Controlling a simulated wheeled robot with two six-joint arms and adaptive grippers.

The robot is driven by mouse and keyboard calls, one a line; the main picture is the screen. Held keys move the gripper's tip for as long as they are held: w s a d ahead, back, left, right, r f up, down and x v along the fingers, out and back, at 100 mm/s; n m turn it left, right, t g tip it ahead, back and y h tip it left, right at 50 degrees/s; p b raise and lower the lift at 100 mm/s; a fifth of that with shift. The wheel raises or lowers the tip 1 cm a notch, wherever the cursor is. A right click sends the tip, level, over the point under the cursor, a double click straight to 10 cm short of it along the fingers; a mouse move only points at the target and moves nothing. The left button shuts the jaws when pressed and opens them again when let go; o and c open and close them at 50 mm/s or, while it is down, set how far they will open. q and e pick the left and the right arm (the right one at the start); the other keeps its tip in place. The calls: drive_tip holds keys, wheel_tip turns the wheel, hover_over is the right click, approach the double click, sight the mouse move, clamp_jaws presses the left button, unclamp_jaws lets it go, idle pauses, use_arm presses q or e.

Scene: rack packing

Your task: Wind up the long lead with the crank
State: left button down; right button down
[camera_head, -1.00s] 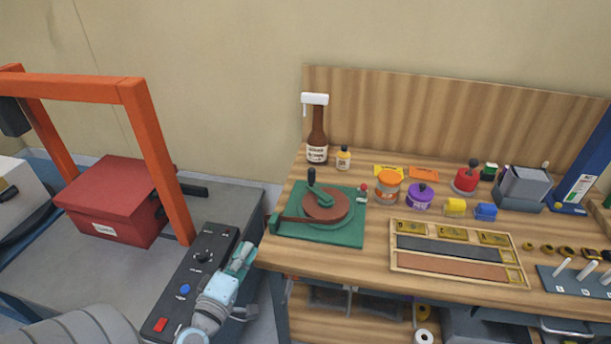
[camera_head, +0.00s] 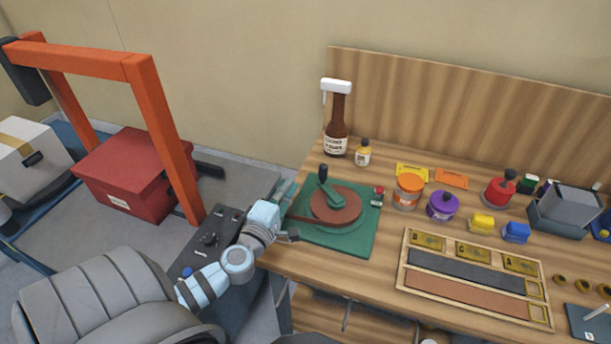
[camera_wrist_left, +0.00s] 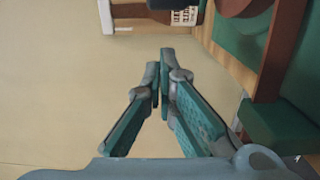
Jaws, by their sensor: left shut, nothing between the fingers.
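The crank (camera_head: 328,188) is a green arm with an upright black knob, on top of a red-brown round reel (camera_head: 346,210). The reel sits on a green base plate (camera_head: 355,242) at the left end of the bench. A brown strip (camera_head: 303,218), seemingly the lead, runs from the reel toward the left edge of the plate; its left end is hidden behind my arm. My left gripper (camera_head: 289,189) is shut and empty, just left of the plate and apart from the crank. In the left wrist view, its fingertips (camera_wrist_left: 160,78) meet, with the brown strip (camera_wrist_left: 280,50) at right.
A brown bottle (camera_head: 336,138) and a small yellow bottle (camera_head: 363,153) stand behind the plate. Orange (camera_head: 408,192) and purple (camera_head: 442,207) jars stand to its right, beyond a small red-topped post (camera_head: 378,194). A wooden tray (camera_head: 402,268) lies at front right. An orange frame (camera_head: 165,140) stands left.

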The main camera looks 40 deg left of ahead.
use_arm(q)
drive_tip(key=w, duration=0.5)
drive_tip(key=shift+w+d+f, duration=0.15)
drive_tip(key=shift+d+f, duration=0.05)
drive_tip(key=shift+w+d, duration=0.2)
drive_tip(key=shift+w, duration=0.1)
drive_tip(key=shift+w+d+r, duration=0.1)
drive_tip(key=shift+d, duration=0.1)
use_arm(e)
drive_tip(key=shift+w+r, duration=0.2)
drive_tip(key=shift+w, duration=0.25)
use_arm(q)
drive_tip(key=shift+w, duration=0.1)
use_arm(e)
drive_tip(key=shift+w+a+r, duration=0.1)
